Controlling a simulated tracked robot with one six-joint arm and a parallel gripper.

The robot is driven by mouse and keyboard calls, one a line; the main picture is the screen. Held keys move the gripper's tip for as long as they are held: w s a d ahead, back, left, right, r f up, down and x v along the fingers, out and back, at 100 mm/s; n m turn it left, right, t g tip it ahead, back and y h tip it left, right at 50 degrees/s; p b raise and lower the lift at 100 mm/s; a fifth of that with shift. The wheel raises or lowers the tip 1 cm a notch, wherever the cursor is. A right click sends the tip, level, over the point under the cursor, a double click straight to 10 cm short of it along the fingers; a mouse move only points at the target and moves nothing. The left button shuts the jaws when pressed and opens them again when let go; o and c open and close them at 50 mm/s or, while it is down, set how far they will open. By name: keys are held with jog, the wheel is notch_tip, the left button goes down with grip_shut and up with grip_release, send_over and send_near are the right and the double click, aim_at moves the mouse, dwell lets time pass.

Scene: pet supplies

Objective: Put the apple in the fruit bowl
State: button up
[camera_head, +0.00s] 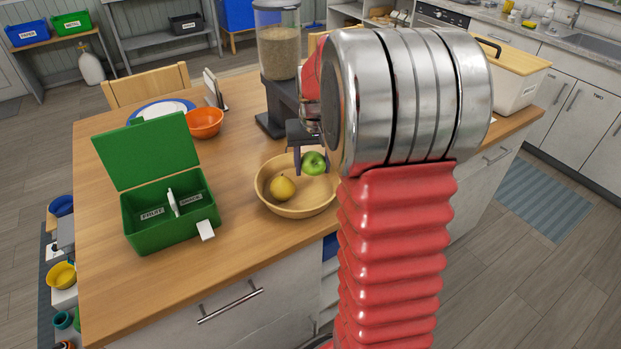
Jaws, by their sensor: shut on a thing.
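A green apple (314,163) is held between the fingers of my gripper (311,166), which is shut on it. The apple shows over the right back part of the fruit bowl (299,210), a round wooden bowl on the table. A yellow fruit (282,188) lies inside the bowl at its left. I cannot tell how far the apple is above the bowl's bottom. My red and silver arm hides part of the gripper and the area to the right of the bowl.
A green box (157,228) with an open lid and two labelled compartments stands left of the bowl. An orange bowl (204,123) is behind it. A tall food dispenser (277,55) stands behind the fruit bowl. The wooden table (225,262) is clear at the front.

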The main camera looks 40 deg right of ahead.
aim_at(313, 187)
jog(key=shift+f, duration=0.3)
jog(key=shift+f, duration=0.1)
jog(key=shift+f, duration=1.75)
jog(key=shift+s+f, duration=0.1)
jog(key=shift+f, duration=0.35)
